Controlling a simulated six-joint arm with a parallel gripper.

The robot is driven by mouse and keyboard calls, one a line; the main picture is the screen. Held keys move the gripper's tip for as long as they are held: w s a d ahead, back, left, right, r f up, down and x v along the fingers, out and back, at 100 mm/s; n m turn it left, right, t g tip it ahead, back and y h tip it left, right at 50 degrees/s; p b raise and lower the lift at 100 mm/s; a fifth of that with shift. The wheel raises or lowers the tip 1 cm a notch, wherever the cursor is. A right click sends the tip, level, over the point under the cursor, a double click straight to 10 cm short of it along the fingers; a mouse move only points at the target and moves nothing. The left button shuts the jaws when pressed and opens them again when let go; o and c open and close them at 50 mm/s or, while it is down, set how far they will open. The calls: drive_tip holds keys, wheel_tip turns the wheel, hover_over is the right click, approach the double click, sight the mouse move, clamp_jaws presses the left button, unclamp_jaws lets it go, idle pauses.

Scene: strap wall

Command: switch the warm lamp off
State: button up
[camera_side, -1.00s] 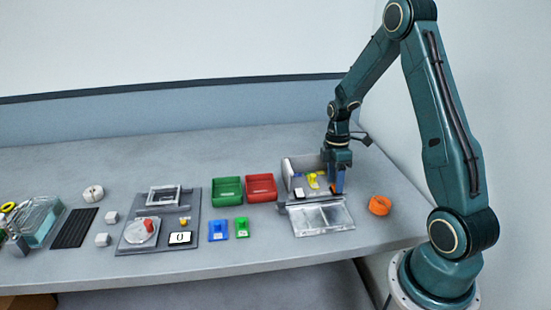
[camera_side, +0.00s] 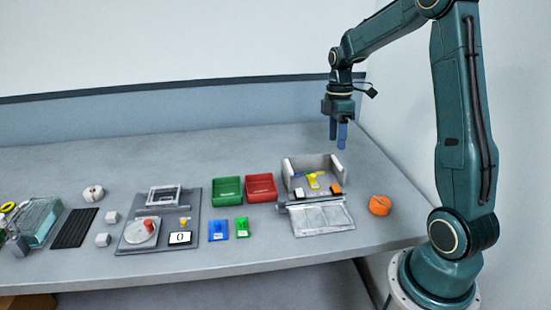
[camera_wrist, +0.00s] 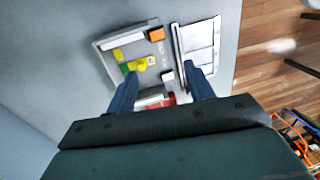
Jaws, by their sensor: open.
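An open grey box (camera_side: 329,163) stands at the right of the bench. A bright yellow piece (camera_side: 313,181) sits inside it, beside a small blue piece. An orange block (camera_side: 336,188) and a white block (camera_side: 299,192) are near its front edge. In the wrist view the yellow piece (camera_wrist: 146,64) lies by green and yellow patches, with the orange block (camera_wrist: 156,34) and white block (camera_wrist: 168,76) near small, unreadable labels. I cannot tell which part belongs to the warm lamp or whether it is lit. My gripper (camera_side: 338,144) is open and empty, above and behind the box.
A clear hinged panel (camera_side: 321,217) lies flat in front of the box. An orange round object (camera_side: 380,205) is to its right. Red (camera_side: 261,187) and green (camera_side: 227,190) bins stand left, then a grey board (camera_side: 128,243) with a red knob. The bench behind is clear.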

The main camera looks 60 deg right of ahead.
drive_tip(key=s+a+r+m+t+h, duration=0.1)
drive_tip(key=s+a+r+m+t, duration=0.1)
drive_tip(key=a+r, duration=0.3)
drive_tip(key=s+a+r+m+t, duration=0.2)
drive_tip(key=s+a+r, duration=0.3)
drive_tip(key=a, duration=0.7)
drive_tip(key=shift+s+r+m+h, duration=0.3)
drive_tip(key=shift+m+h, duration=0.1)
drive_tip(key=shift+m, duration=0.4)
drive_tip(key=s+a+m+t, duration=0.2)
drive_tip(key=s+a+m, duration=0.1)
drive_tip(key=s+a, duration=0.2)
drive_tip(key=shift+s+a+t+y, duration=0.3)
drive_tip(key=shift+s+t, duration=0.1)
drive_tip(key=shift+s, duration=0.8)
